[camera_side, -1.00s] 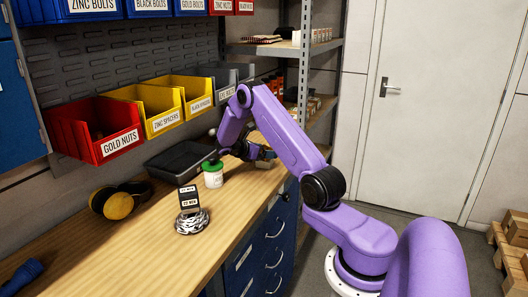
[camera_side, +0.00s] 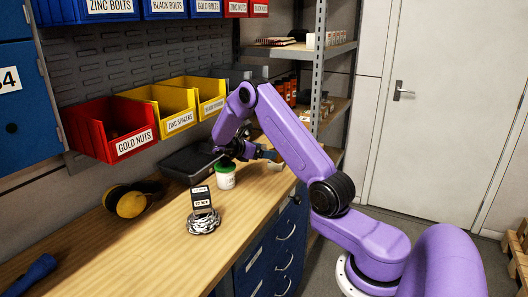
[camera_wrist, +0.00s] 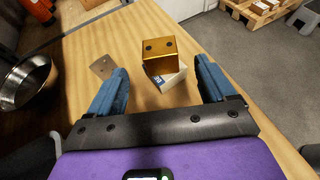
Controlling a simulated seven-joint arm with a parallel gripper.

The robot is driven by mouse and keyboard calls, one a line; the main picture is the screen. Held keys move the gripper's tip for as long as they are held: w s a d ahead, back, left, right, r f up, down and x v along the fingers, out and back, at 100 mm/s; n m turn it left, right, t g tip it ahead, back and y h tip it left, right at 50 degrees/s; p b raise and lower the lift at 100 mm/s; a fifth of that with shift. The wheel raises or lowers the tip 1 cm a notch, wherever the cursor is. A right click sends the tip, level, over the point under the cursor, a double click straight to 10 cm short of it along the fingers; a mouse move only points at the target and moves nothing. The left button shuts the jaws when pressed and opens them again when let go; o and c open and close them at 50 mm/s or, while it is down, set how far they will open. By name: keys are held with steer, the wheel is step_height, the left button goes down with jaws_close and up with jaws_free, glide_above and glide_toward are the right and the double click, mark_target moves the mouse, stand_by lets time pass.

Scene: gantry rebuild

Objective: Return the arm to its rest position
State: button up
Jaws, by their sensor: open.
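My purple arm reaches over the far end of the wooden bench in the side view, with my gripper (camera_side: 268,153) low above the bench top. In the wrist view my gripper (camera_wrist: 161,68) has its two blue fingers spread wide with nothing held between them. A gold block (camera_wrist: 160,48) rests on a small white box (camera_wrist: 163,78) on the bench, ahead of and between the fingers. I cannot tell the exact gap from the fingers to the block. In the side view, the block is hard to make out near my gripper.
A white tub with a green lid (camera_side: 226,178) stands close to my wrist. A black tray (camera_side: 184,164), labelled stand (camera_side: 202,203) and red bin (camera_side: 112,130) lie to the left. A metal bowl (camera_wrist: 28,75) and flat plate (camera_wrist: 102,67) show in the wrist view. Metal shelving (camera_side: 318,75) stands behind.

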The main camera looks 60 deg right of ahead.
steer(key=s+a+r+m+t+y, duration=0.1)
steer(key=s+a+r+t+y, duration=0.15)
steer(key=a, duration=1.05)
steer(key=s+a+r+t+y, duration=0.1)
steer(key=a+r+t+y, duration=0.2)
steer(key=a, duration=1)
steer(key=s+a+y, duration=0.3)
steer(key=s+a, duration=0.4)
steer(key=s, duration=0.6)
steer(key=s+a+y, duration=0.4)
steer(key=s+a, duration=0.3)
steer(key=s, duration=0.5)
steer(key=shift+s, duration=0.4)
